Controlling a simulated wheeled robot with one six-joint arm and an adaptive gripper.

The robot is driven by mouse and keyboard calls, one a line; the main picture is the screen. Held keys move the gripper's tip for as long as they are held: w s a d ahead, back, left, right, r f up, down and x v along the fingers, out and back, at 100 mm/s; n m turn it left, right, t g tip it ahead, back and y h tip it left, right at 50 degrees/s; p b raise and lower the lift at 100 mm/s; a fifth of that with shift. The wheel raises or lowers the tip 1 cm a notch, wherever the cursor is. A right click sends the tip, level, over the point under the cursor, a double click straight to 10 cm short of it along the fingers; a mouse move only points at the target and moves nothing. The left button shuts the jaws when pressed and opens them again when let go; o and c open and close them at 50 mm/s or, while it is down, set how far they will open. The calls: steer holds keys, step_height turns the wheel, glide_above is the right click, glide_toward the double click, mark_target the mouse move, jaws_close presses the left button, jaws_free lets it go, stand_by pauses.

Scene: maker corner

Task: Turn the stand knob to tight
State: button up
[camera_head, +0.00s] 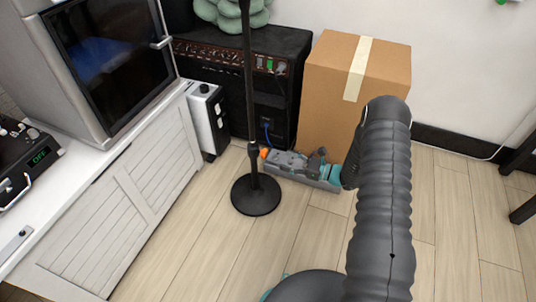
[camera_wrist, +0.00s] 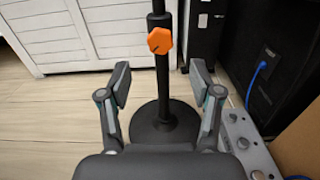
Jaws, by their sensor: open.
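The stand is a black pole (camera_head: 248,90) on a round black base (camera_head: 256,197), upright on the floor. Its orange knob (camera_wrist: 160,40) faces the wrist camera, on a collar of the pole. In the head view only a small part of the knob (camera_head: 264,153) shows, at the pole's right side. My gripper (camera_wrist: 160,70) is open and empty, its two fingers apart to the left and right. The knob lies ahead of the fingertips, roughly centred between them, and neither finger appears to touch it. In the head view, my gripper (camera_head: 284,160) is to the right of the pole.
A white cabinet (camera_head: 130,200) stands left. A black amplifier (camera_head: 285,100) and a cardboard box (camera_head: 330,110) stand behind the stand. A low grey unit with round knobs (camera_wrist: 244,140) is on the floor, right of my gripper. Floor in front is clear.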

mark_target(265, 153)
steer(key=x, duration=0.8)
steer(key=shift+a, duration=0.2)
steer(key=shift+f, duration=0.1)
steer(key=c, duration=1.1)
